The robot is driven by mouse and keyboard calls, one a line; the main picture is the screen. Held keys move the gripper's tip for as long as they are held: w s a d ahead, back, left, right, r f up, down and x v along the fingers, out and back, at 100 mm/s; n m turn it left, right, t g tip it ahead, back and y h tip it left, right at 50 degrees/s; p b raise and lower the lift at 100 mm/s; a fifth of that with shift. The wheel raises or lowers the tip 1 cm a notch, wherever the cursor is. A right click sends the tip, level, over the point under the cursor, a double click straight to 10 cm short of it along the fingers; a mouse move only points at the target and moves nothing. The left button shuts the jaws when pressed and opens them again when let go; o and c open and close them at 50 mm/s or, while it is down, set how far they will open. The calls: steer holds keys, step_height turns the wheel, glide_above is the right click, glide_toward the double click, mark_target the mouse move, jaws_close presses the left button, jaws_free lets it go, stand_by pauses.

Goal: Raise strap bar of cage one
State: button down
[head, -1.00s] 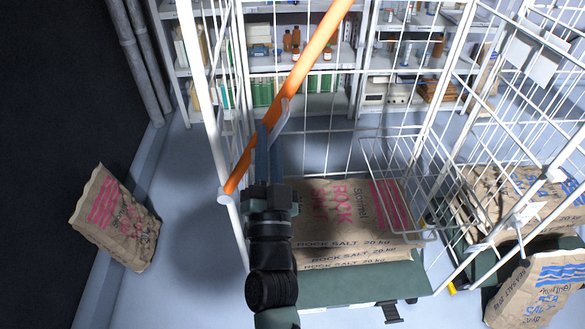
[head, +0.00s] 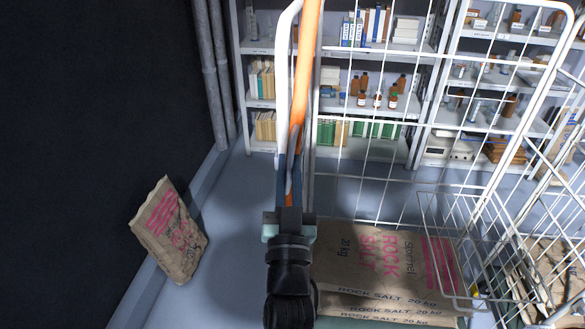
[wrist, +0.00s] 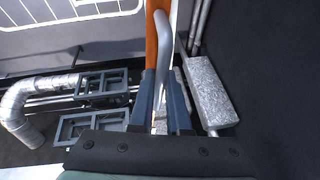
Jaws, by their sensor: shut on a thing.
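The orange strap bar (head: 304,80) stands almost upright along the left side of the white wire cage (head: 284,60) in the head view. Its top runs out of the picture. A grey curved handle (head: 294,148) is on the bar's lower part. My gripper (head: 287,178) is shut on this handle. In the wrist view the handle (wrist: 172,62) runs down between my fingers (wrist: 163,108), with the orange bar (wrist: 153,35) beside it. My gripper hides the bar's lower end.
Brown rock salt sacks (head: 385,260) lie stacked in the cage. A wire basket (head: 455,240) hangs at its right. Another sack (head: 169,230) leans on the floor at the left, with free floor (head: 225,250) beside it. Shelves (head: 262,105) stand behind, and a dark wall at the left.

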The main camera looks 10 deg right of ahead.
steer(key=shift+a, duration=0.2)
steer(key=c, duration=0.9)
jaws_free()
steer(key=shift+a, duration=0.1)
steer(key=shift+s+f, duration=0.3)
steer(key=shift+s, duration=0.1)
steer(key=b+v, duration=0.4)
steer(key=v, duration=0.8)
